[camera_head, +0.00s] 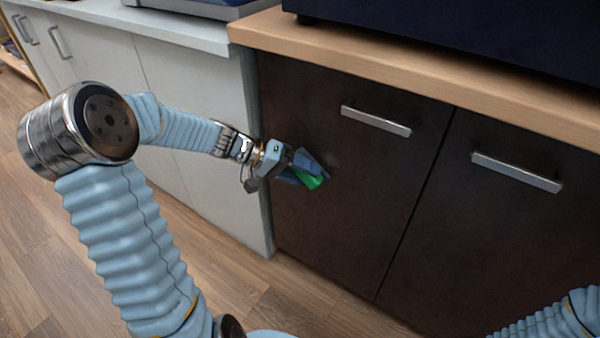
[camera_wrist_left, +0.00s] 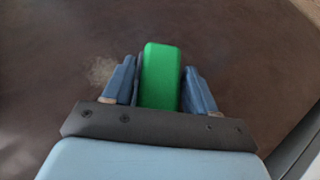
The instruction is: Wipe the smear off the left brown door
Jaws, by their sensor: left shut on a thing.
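The left brown door (camera_head: 335,220) is a dark brown cabinet door with a silver bar handle (camera_head: 376,121) near its top. My left gripper (camera_head: 309,170) is shut on a green block-like wiper (camera_head: 311,181) in front of the door's upper left part. In the left wrist view the green wiper (camera_wrist_left: 161,76) sits between the two blue fingers of the gripper (camera_wrist_left: 161,85). A pale, faint smear (camera_wrist_left: 102,70) shows on the door just left of the fingers. I cannot tell whether the wiper touches the door. My right gripper is out of view.
A second brown door (camera_head: 500,225) with its own handle (camera_head: 516,172) is to the right. A wooden countertop (camera_head: 400,65) overhangs both doors. White cabinets (camera_head: 190,90) stand at the left. Part of my right arm shows at the lower right. The wooden floor (camera_head: 260,300) in front is clear.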

